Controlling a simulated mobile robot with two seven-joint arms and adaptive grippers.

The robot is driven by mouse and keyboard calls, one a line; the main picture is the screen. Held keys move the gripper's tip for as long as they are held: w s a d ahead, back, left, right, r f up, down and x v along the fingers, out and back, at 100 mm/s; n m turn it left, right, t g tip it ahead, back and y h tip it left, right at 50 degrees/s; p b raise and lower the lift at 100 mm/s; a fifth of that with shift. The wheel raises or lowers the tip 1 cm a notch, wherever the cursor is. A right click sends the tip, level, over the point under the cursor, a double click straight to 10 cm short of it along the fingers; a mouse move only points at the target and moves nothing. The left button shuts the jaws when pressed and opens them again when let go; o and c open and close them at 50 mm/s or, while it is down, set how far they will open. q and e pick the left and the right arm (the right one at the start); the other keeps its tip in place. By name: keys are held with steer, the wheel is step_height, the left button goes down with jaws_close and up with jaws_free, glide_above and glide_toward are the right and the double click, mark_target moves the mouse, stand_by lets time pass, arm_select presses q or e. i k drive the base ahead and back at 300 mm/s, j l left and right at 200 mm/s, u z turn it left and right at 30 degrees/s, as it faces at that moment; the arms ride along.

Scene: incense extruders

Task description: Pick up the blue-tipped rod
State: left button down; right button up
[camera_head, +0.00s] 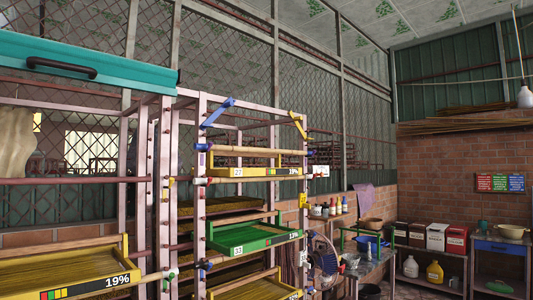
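A pale wooden rod (258,151) lies across the front of the pink rack, above the tray labelled 27. It has a blue tip (202,147) at the left post and a smaller blue tip (310,153) at the right post. Another blue end (205,265) shows lower on the left post, near the green tray. I cannot tell which of these the task means. Neither of my grippers shows in this view.
The pink rack (197,220) holds a yellow tray (255,172), a green tray (255,238) and others below. Another yellow tray (70,280) is at lower left. A teal panel with a dark handle (85,71) crosses upper left. Shelves with boxes (438,237) stand at right.

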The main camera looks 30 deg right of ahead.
mark_target(197, 145)
steer(key=i+l+u, duration=0.25)
steer(key=l, duration=0.4)
steer(key=l+u, duration=0.25)
steer(key=l, duration=0.45)
steer(key=i+l+u, duration=0.1)
steer(key=l+u, duration=0.15)
steer(key=l, duration=0.45)
